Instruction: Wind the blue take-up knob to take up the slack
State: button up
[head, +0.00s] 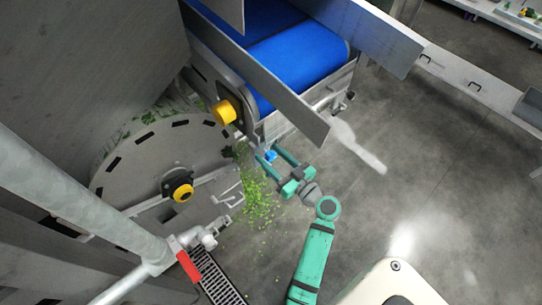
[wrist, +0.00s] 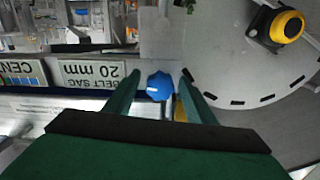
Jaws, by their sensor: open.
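The blue take-up knob (wrist: 160,87) is a small ribbed knob with a white mark on its face. In the wrist view it sits between the tips of my open gripper (wrist: 160,76), with a gap on each side. In the head view the knob (head: 271,156) shows below the end of the blue conveyor belt (head: 290,55). My gripper (head: 268,153) reaches it there from the lower right, its green fingers apart on either side of it. Contact with the knob cannot be made out.
A label reading 20 mm (wrist: 92,73) is left of the blue knob. Green leaf scraps (head: 262,205) lie on the floor below. Floor at right is open.

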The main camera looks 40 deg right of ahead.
jog(key=c, duration=1)
jog(key=shift+c, duration=0.2)
jog(key=shift+m, duration=0.3)
jog(key=m, duration=0.3)
jog(key=shift+m, duration=0.3)
jog(key=m, duration=0.4)
jog(key=shift+m, duration=0.3)
jog(key=m, duration=0.4)
jog(key=shift+m, duration=1.8)
jog(key=shift+m, duration=0.3)
